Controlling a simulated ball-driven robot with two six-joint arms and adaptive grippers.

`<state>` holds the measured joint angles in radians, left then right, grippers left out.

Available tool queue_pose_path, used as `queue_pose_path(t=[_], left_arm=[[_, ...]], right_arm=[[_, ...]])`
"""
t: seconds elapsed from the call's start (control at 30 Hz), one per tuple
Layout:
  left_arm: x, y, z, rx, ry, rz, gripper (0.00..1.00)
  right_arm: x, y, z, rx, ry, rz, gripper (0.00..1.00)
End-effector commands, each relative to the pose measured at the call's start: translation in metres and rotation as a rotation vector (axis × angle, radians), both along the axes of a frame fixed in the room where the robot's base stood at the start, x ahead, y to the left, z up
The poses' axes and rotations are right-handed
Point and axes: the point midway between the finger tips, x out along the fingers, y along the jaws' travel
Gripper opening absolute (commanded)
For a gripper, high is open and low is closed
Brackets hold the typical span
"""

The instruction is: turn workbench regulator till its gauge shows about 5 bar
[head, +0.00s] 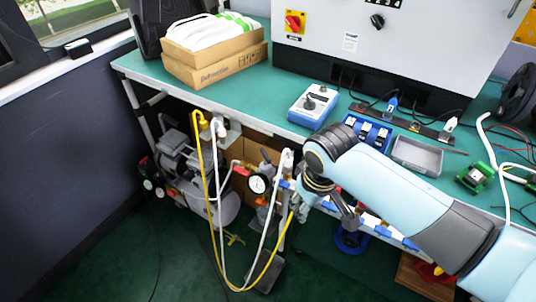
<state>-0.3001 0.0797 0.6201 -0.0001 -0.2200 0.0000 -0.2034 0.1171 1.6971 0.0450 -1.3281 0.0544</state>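The workbench regulator hangs below the front edge of the bench, with a round white-faced gauge (259,183) on it. The gauge is too small for its needle or value to be read. My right arm comes in from the right, and its gripper (304,208) is low in front of the bench edge, to the right of the gauge. The arm and hoses partly cover that area. I cannot tell whether the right gripper is open or shut, or whether it touches anything. My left gripper is not in view.
Yellow and white hoses (212,214) hang in loops left of the gripper. A compressor (185,165) stands under the green bench (300,75). A blue-and-white device (313,104), a grey tray (417,156) and a cabinet (400,35) are on the bench. Floor at lower left is clear.

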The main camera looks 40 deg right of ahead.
Motion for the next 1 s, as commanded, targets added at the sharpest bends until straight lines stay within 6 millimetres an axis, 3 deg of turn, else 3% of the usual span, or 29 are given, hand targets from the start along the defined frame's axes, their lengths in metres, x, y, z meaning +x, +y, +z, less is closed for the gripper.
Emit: queue_pose_path(t=[0.03,0.1,0.4,0.57,0.77,1.0], left_arm=[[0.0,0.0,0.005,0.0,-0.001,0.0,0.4],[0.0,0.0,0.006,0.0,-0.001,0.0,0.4],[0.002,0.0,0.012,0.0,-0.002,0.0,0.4],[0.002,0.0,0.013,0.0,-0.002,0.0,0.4],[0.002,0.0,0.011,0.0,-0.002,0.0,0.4],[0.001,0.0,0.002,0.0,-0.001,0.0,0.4]], right_arm=[[0.02,0.0,0.022,0.004,-0.005,-0.011,0.33],[0.039,-0.001,0.035,0.011,0.014,-0.03,0.33],[0.12,-0.005,0.09,0.053,0.097,-0.115,0.33],[0.15,-0.006,0.109,0.073,0.139,-0.151,0.33],[0.157,-0.007,0.1,0.079,0.154,-0.162,0.33],[0.155,-0.006,0.053,0.079,0.155,-0.16,0.33]])
